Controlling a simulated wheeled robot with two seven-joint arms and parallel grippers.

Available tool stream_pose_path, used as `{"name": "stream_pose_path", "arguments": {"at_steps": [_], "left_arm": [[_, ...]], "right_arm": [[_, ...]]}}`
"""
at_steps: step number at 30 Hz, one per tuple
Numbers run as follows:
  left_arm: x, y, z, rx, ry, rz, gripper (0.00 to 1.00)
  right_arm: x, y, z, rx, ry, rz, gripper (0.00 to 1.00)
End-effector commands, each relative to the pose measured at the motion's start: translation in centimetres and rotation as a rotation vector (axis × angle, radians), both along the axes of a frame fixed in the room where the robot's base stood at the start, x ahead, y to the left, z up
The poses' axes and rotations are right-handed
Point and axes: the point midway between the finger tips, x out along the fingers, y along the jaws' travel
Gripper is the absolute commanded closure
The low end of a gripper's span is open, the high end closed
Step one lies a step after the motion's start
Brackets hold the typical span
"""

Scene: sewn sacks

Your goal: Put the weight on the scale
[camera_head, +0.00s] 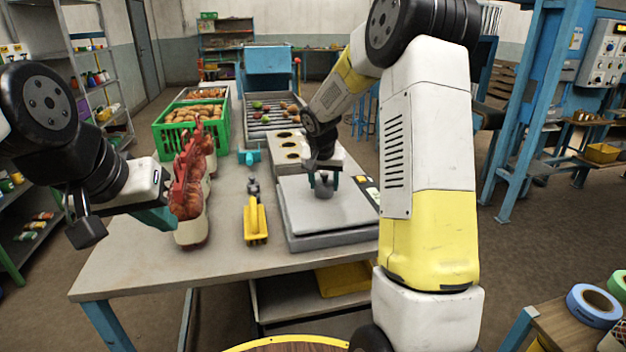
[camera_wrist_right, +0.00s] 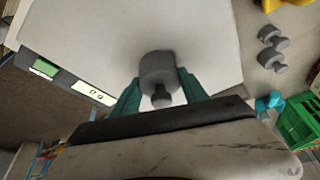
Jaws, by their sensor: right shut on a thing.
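The weight, a grey cylinder with a knob (camera_head: 324,189), is between the teal fingers of my right gripper (camera_wrist_right: 160,88), which is shut on it. In the right wrist view the weight (camera_wrist_right: 157,66) is over the pale plate of the scale. The scale (camera_head: 300,212) is a flat grey platform at the table's right front, with a display strip (camera_wrist_right: 45,67) along one side. I cannot tell whether the weight touches the plate. My left gripper (camera_head: 155,217) is at the left, by the front sack; its fingers are partly hidden.
Other grey weights (camera_wrist_right: 271,52) lie beside the scale. A yellow-handled tool (camera_head: 255,222) is left of it. Filled sacks with red tops (camera_head: 188,190) stand in a row on the left. A green crate (camera_head: 170,138) of potatoes and a sorting tray (camera_head: 262,122) are behind.

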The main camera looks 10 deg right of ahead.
Motion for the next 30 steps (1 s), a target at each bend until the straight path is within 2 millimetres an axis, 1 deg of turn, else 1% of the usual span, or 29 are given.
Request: {"name": "stream_pose_path", "arguments": {"at_steps": [3,4,6,7,15,19,23,30], "left_arm": [[0.0,0.0,0.0,0.0,0.0,0.0,1.0],[0.0,0.0,0.0,0.0,0.0,0.0,1.0],[0.0,0.0,0.0,0.0,0.0,0.0,1.0],[0.0,0.0,0.0,0.0,0.0,0.0,1.0],[0.0,0.0,0.0,0.0,0.0,0.0,1.0],[0.0,0.0,0.0,0.0,0.0,0.0,1.0],[0.0,0.0,0.0,0.0,0.0,0.0,1.0],[0.0,0.0,0.0,0.0,0.0,0.0,1.0]], "right_arm": [[0.1,0.0,-0.1,0.0,-0.004,0.001,1.0],[0.0,0.0,-0.3,0.0,0.0,0.0,0.43],[0.0,0.0,-0.3,0.0,0.0,0.0,0.29],[0.0,0.0,-0.3,0.0,0.0,0.0,0.27],[0.0,0.0,-0.2,0.0,0.0,0.0,0.27],[-0.1,0.1,0.5,0.0,-0.001,0.0,0.27],[-0.8,0.3,2.4,0.0,-0.004,-0.001,0.27],[-2.7,1.1,7.3,0.0,-0.004,0.001,0.27]]}}
